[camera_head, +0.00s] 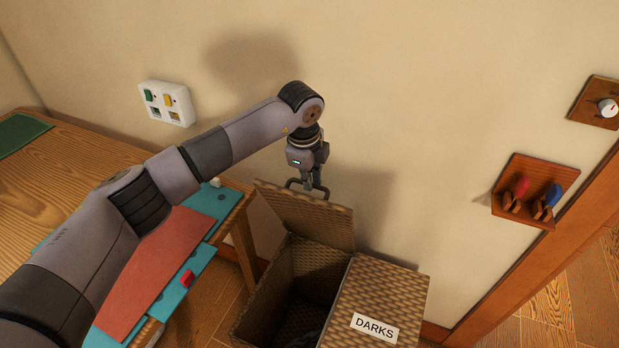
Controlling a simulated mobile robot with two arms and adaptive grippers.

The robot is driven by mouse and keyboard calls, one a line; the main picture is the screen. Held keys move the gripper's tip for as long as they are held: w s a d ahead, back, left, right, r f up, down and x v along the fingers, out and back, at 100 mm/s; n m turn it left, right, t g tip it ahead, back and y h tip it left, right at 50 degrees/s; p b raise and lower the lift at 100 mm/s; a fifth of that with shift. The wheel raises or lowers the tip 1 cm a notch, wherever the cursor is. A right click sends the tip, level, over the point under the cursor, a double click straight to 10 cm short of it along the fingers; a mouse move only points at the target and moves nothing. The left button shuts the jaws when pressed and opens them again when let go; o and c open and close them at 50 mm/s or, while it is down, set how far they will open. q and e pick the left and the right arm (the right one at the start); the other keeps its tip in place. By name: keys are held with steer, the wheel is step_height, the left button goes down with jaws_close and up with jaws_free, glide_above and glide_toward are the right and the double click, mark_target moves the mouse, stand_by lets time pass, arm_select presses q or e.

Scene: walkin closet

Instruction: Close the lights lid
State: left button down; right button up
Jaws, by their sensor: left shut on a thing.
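A woven hamper stands against the wall with two compartments. The left compartment (262,309) is open, and its inside is dark. Its woven lid (312,217) stands raised at the back, near the wall. The right compartment is covered by a closed lid (385,290) with a "DARKS" label (374,328). No label shows on the open side. My left gripper (308,186) points down at the raised lid's upper edge and is shut on the dark handle (294,183) there. My right gripper is not in view.
A wooden table (75,158) with a teal and red board (160,270) is at the left, beside the hamper. A white switch panel (166,103), a wooden hook rack (534,191) and a dial plate (597,102) are on the wall. Wooden floor (560,305) shows at the lower right.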

arm_select(q)
steer(key=c, duration=2.4)
jaws_free()
steer(key=s+a+f, duration=0.1)
steer(key=s+f, duration=0.1)
steer(key=s, duration=0.2)
steer(key=s+a+f+b, duration=0.1)
steer(key=s, duration=0.3)
steer(key=s+a+f+b, duration=0.1)
steer(key=s+a+f, duration=0.1)
steer(key=s, duration=0.2)
steer(key=shift+s+f, duration=0.25)
steer(key=shift+f, duration=0.05)
steer(key=c, duration=2.3)
jaws_free()
steer(key=o, duration=0.5)
steer(key=shift+w, duration=0.15)
steer(key=shift+c, duration=0.2)
steer(key=shift+o, duration=0.8)
step_height(320, 180, up, 12)
steer(key=s, duration=0.2)
steer(key=shift+a, duration=0.35)
steer(key=shift+f, duration=0.1)
steer(key=shift+c, duration=0.2)
